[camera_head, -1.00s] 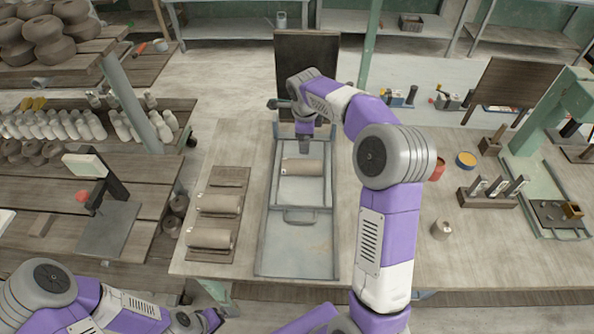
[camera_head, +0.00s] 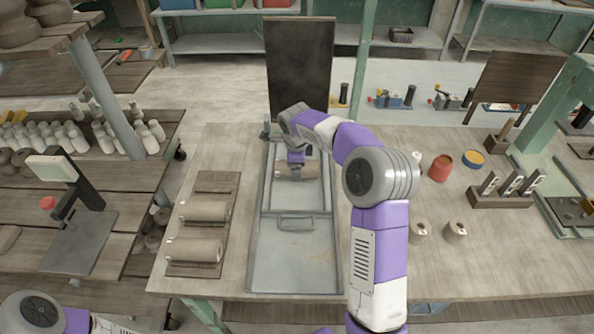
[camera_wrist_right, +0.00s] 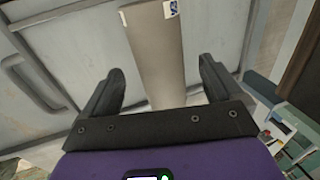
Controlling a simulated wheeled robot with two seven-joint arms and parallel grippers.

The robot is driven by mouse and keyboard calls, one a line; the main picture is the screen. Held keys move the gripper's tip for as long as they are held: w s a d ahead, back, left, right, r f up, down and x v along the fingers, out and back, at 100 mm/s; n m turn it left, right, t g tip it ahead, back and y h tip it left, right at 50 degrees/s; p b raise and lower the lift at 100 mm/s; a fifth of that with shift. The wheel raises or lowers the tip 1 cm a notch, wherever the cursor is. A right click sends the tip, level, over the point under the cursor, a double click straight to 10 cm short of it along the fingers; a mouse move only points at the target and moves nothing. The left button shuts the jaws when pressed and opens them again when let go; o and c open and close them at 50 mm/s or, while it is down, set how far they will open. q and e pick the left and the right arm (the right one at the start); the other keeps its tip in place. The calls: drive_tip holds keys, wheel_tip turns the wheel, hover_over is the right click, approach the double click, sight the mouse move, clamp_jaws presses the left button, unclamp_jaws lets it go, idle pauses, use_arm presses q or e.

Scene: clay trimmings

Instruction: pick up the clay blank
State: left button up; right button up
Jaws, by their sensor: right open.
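A grey-brown clay blank (camera_head: 312,169), a smooth cylinder, lies crosswise in the far part of the grey metal tray (camera_head: 291,268). In the right wrist view the blank (camera_wrist_right: 158,50) runs up between the two dark fingers, with small white labels at its far end. My right gripper (camera_head: 296,172) is down at the blank, its open fingers on either side of it with a gap showing. It covers part of the blank in the head view. My left gripper is out of view; only part of that arm shows at bottom left.
Two similar cylinders (camera_head: 205,211) lie on boards left of the tray. A dark upright panel (camera_head: 300,70) stands behind the tray. Two small clay pieces (camera_head: 456,231), a red pot (camera_head: 440,167) and a tool block (camera_head: 500,200) stand to the right.

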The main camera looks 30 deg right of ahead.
drive_tip(key=x, duration=0.3)
drive_tip(key=shift+f, duration=0.1)
clamp_jaws()
idle(0.4)
